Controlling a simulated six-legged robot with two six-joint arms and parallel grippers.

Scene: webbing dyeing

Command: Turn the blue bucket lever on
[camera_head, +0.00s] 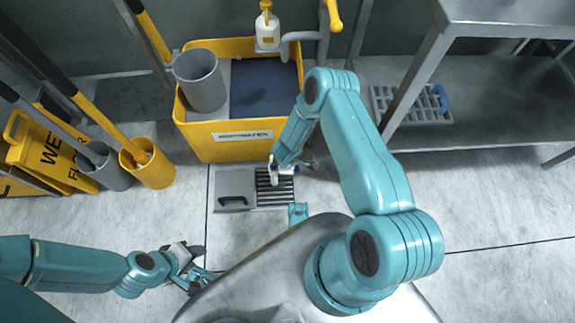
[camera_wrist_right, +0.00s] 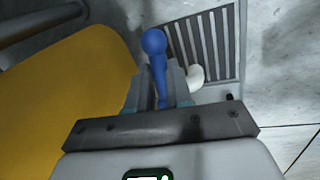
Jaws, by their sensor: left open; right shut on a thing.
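The blue lever (camera_wrist_right: 154,46), with a round knob, shows in the right wrist view between the fingers of my right gripper (camera_wrist_right: 156,88). The fingers are shut on its lower stem, and the knob sticks out beyond them. In the head view my right gripper (camera_head: 277,170) is low at the front of the yellow bucket (camera_head: 230,153), and the lever is hidden there. The bucket's yellow side also fills the left of the wrist view (camera_wrist_right: 65,90). My left gripper (camera_head: 197,270) is open and empty at the lower left, away from the bucket.
A floor drain grate (camera_head: 270,196) lies below my right gripper. A grey cup (camera_head: 202,82) and a white pump bottle (camera_head: 267,30) are at the bucket. A yellow wet-floor sign (camera_head: 45,150) and mop buckets stand left. A metal shelf (camera_head: 480,95) stands right.

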